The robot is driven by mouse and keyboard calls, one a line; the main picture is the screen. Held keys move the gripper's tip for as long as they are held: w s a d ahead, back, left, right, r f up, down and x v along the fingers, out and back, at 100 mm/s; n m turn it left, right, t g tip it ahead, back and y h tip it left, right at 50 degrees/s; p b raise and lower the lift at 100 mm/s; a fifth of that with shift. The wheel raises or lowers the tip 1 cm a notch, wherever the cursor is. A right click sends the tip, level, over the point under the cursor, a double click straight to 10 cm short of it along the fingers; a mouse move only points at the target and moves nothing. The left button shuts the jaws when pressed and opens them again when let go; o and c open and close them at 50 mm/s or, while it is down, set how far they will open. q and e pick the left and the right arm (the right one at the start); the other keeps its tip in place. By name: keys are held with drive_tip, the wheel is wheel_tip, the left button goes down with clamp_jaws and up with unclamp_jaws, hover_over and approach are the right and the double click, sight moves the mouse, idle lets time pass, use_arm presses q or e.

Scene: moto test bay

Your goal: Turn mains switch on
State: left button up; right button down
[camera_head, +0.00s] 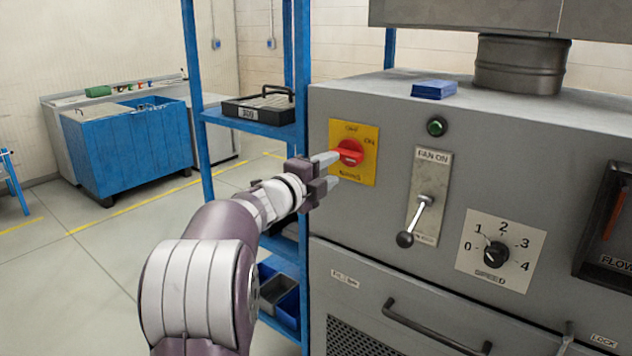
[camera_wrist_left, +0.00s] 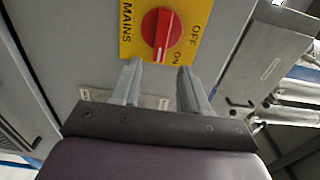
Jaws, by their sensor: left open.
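The mains switch is a red rotary knob (camera_head: 351,152) on a yellow plate (camera_head: 367,175) on the grey cabinet's front. In the wrist view the knob (camera_wrist_left: 162,35) has a pale line along its grip, beside the words OFF and ON; the plate (camera_wrist_left: 130,45) also reads MAINS. My left gripper (camera_head: 330,169) is open and empty just in front of the knob. In the wrist view its fingertips (camera_wrist_left: 157,67) are short of the knob. My right gripper is out of view.
Right of the switch are a green button (camera_head: 437,126), a fan lever (camera_head: 424,208) and a speed dial (camera_head: 496,254). A drawer handle (camera_head: 435,325) juts out below. A blue rack (camera_head: 202,150) with a black case (camera_head: 262,108) stands left of the cabinet.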

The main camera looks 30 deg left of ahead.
use_arm(q)
drive_tip(key=s, duration=0.5)
drive_tip(key=shift+a, duration=0.2)
drive_tip(key=s+a+f+n+g+y, duration=0.1)
drive_tip(key=a+f+n+g+y, duration=0.1)
drive_tip(key=a+f+n+y, duration=0.4)
drive_tip(key=s+d+f+n+g+p, duration=0.4)
drive_tip(key=s+f+n+g, duration=0.3)
drive_tip(key=f+n, duration=0.4)
drive_tip(key=s+d+f+g+h+p, duration=0.1)
drive_tip(key=s+d+g+p, duration=0.1)
drive_tip(key=s+d, duration=0.2)
drive_tip(key=s+d+f+n+g+h+p, duration=0.1)
drive_tip(key=s+d, duration=0.4)
drive_tip(key=d, duration=0.6)
drive_tip(key=s+d+f+g+h+p, duration=0.2)
drive_tip(key=s+d+g+p, duration=0.1)
drive_tip(key=d, duration=0.4)
drive_tip(key=shift+s+d+f+n+g+h+p, duration=0.15)
drive_tip(key=shift+s+d+n+g+h+p, duration=0.2)
drive_tip(key=shift+s+g, duration=0.65)
